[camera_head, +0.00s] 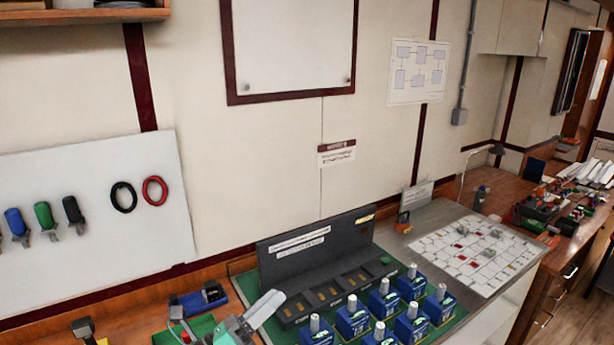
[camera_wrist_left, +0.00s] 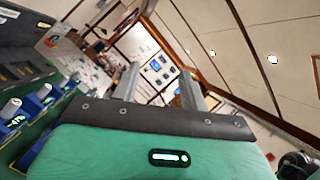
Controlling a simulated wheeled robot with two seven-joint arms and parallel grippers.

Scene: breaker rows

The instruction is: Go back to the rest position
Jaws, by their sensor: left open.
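My left gripper (camera_head: 258,314) shows at the bottom edge of the head view, with a pale grey finger and a bit of green body. In the left wrist view its two grey fingers (camera_wrist_left: 160,84) stand apart with nothing held between them. It is open, in front of the left end of the dark breaker rack (camera_head: 330,292). Several blue breakers (camera_head: 383,297) with pale knobs stand on the green mat (camera_head: 447,327) to the right of the gripper. Some also show at the left of the wrist view (camera_wrist_left: 12,112). My right gripper is in neither view.
A blue and black device (camera_head: 203,298) lies on the wooden bench left of the gripper. A panel with hung tools (camera_head: 95,215) stands at the left wall. A white chart sheet (camera_head: 473,252) lies on the grey bench top at right.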

